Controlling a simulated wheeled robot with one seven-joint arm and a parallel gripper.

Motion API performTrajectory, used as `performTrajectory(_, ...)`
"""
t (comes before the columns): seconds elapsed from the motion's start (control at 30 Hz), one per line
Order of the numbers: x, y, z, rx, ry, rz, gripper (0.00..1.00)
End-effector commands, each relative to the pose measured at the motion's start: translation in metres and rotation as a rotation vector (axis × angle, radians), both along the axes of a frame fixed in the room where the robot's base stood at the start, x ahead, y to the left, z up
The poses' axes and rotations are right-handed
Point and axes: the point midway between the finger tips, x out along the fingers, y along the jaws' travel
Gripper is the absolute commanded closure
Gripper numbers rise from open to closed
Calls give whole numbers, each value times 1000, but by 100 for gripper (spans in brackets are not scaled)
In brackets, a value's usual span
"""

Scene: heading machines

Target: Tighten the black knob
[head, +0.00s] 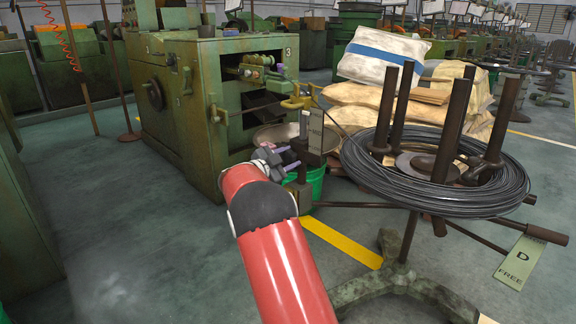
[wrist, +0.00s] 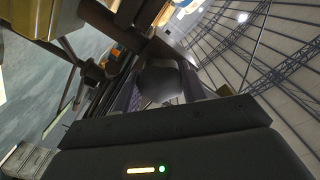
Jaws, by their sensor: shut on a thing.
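The black knob (wrist: 160,82) is a dark, rounded shape between the two fingers in the wrist view. My gripper (wrist: 160,92) is shut on it, with one finger on each side. In the head view my gripper (head: 290,157) is at the end of my red arm, beside an upright post with a hanging tag (head: 316,130). The knob cannot be made out in the head view; my gripper and the post crowd that spot. How far the knob is turned cannot be told.
A green machine (head: 185,120) marked 3 stands behind, left. A metal pan (head: 270,137) and green bucket (head: 314,184) are close to my gripper. A wire coil (head: 365,180) on an upright-armed stand is at right, with sacks (head: 380,58) behind. Floor at left is clear.

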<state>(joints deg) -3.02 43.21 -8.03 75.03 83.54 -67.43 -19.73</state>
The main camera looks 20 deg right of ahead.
Motion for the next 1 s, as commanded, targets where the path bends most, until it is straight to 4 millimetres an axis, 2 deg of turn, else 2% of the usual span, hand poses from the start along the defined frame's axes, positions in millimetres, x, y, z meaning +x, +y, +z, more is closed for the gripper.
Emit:
performTrajectory(0.03,0,0,-5,16,-43,1,81)
performTrajectory(0.6,0,0,-5,197,-541,0,81)
performTrajectory(1.0,0,0,-3,280,-772,0,81)
